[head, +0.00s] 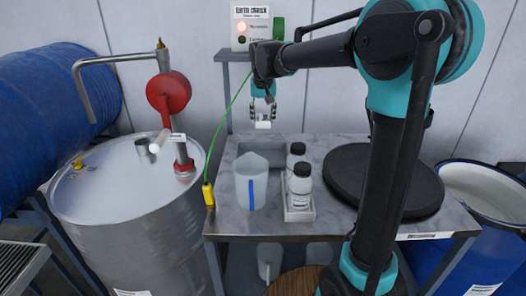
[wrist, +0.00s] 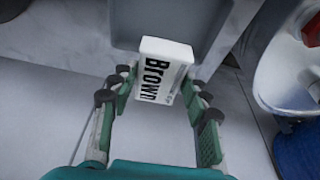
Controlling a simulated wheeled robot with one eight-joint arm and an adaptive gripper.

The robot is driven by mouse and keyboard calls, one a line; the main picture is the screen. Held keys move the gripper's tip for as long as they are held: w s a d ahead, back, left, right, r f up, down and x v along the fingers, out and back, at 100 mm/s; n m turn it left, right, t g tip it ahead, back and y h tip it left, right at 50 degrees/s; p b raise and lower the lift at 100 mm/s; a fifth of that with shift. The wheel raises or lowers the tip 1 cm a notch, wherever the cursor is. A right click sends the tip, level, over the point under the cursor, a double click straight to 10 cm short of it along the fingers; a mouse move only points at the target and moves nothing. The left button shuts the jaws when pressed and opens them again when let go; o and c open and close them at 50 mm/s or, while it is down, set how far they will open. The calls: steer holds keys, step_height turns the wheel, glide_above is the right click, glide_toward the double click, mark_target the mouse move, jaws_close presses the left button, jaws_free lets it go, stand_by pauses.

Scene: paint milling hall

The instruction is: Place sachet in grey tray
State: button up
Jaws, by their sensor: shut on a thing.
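A small white sachet (head: 263,125) is held by my gripper (head: 263,112) above the back of the metal table. In the wrist view the sachet (wrist: 165,72) shows the black word "Brown", and its lower part sits between the two green-padded fingers of my gripper (wrist: 160,84). The fingers are shut on it. The grey tray (head: 272,150) lies at the back of the table, below the sachet, partly hidden by the jug. In the wrist view the tray (wrist: 180,22) is just beyond the sachet, and the part that shows looks empty.
A translucent jug (head: 243,187) with a blue stripe stands in front of the tray. White bottles (head: 301,187) stand in a small holder beside it. A dark round disc (head: 395,182) covers the table's right. A steel drum (head: 120,225) with a red-wheeled pump stands left.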

mark_target(263, 128)
step_height(263, 128, down, 14)
steer(key=shift+f, duration=0.25)
stand_by(0.3)
steer(key=shift+f, duration=0.1)
steer(key=o, duration=1.2)
steer(key=v, duration=1.2)
steer(key=shift+s, duration=0.1)
